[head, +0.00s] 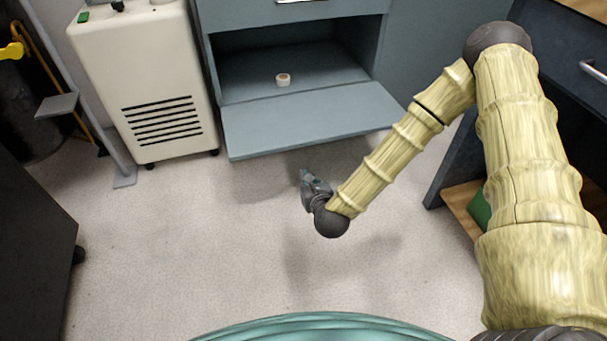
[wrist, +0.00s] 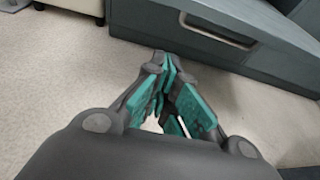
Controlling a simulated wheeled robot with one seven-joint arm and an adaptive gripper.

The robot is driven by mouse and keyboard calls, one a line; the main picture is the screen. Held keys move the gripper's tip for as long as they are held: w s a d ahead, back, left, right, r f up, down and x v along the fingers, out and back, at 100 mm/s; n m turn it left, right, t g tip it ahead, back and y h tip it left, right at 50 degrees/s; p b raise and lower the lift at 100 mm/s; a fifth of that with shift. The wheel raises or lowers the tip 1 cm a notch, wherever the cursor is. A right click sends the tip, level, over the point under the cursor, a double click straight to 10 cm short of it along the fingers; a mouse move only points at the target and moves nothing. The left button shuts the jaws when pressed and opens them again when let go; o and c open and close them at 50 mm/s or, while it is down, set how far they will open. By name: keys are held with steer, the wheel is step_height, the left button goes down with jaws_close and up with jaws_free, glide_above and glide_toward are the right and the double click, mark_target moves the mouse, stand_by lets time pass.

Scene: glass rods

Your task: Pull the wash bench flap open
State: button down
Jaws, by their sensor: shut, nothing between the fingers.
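The wash bench (head: 424,55) is blue-grey, and its flap (head: 310,121) hangs folded down and outward in the head view, close to level. The compartment behind it is open to view. In the wrist view the flap's edge face (wrist: 270,52) with a bar handle (wrist: 215,33) lies beyond the fingers. My gripper (head: 304,174) is in front of the flap's front edge and looks apart from it. Its teal-padded fingers (wrist: 166,66) are shut with nothing held.
A cream wheeled unit (head: 150,75) stands left of the bench. A dark cabinet (head: 35,240) is at the left and a dark desk (head: 460,150) at the right. The floor between (head: 190,250) is clear.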

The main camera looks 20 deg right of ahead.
mark_target(295, 142)
steer(key=b+x, duration=0.4)
steer(key=x, duration=0.5)
steer(key=shift+s+r+b, duration=0.1)
steer(key=shift+r+b, duration=0.9)
steer(key=shift+r, duration=0.95)
steer(key=shift+r, duration=0.1)
steer(key=r+g+p, duration=0.1)
steer(key=r+p, duration=0.2)
steer(key=p, duration=0.2)
steer(key=r+g+p, duration=0.1)
steer(key=r+p, duration=0.2)
steer(key=p, duration=0.2)
steer(key=shift+w+r, duration=0.15)
steer(key=shift+w, duration=0.1)
